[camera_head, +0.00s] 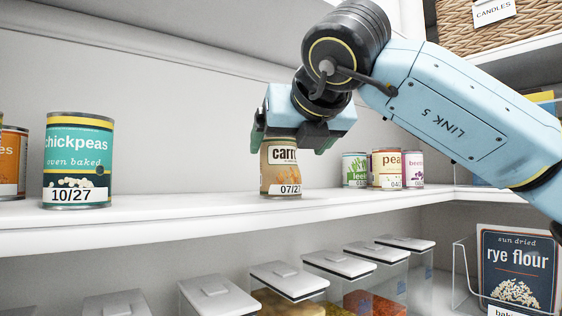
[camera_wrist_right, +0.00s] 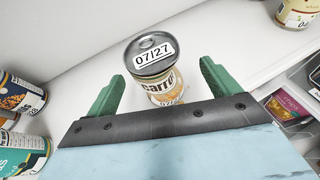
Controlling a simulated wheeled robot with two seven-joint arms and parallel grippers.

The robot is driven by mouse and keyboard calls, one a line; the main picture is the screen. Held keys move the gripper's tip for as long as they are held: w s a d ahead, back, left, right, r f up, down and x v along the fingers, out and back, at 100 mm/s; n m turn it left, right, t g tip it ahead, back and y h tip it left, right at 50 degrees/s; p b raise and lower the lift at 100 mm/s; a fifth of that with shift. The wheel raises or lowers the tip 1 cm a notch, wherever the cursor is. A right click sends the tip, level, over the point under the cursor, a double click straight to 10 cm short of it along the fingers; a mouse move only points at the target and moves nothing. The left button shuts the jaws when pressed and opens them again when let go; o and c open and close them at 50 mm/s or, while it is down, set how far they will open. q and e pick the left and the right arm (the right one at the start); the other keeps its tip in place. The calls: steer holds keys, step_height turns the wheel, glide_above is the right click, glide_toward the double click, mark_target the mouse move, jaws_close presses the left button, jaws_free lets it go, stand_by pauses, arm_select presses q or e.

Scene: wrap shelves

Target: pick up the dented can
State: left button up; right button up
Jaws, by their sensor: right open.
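An orange and cream carrot can (camera_head: 281,170) stands upright on the white shelf, with a 07/27 label low on its front. Its side looks uneven, as if dented. It also shows in the right wrist view (camera_wrist_right: 163,88), where a 07/27 label crosses its lid. My right gripper (camera_head: 293,139) is open and comes down over the can from above, hiding its top in the head view. In the right wrist view the green fingers of the gripper (camera_wrist_right: 162,80) are on either side of the can, with gaps showing. My left gripper is not in view.
A teal chickpeas can (camera_head: 78,160) and an orange can (camera_head: 12,165) stand to the left. Several small cans, including a pea can (camera_head: 387,169), stand to the right. Lidded containers (camera_head: 290,280) and a rye flour box (camera_head: 516,265) are below. Shelf between chickpeas and carrot is clear.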

mark_target(281, 155)
steer(key=x, duration=0.1)
steer(key=p+x, duration=0.1)
steer(key=x, duration=0.2)
steer(key=shift+a+p, duration=0.3)
steer(key=shift+w+f, duration=0.1)
steer(key=shift+f, duration=0.05)
steer(key=shift+c, duration=0.5)
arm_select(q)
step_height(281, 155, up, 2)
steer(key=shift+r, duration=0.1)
arm_select(e)
steer(key=c, duration=1.2)
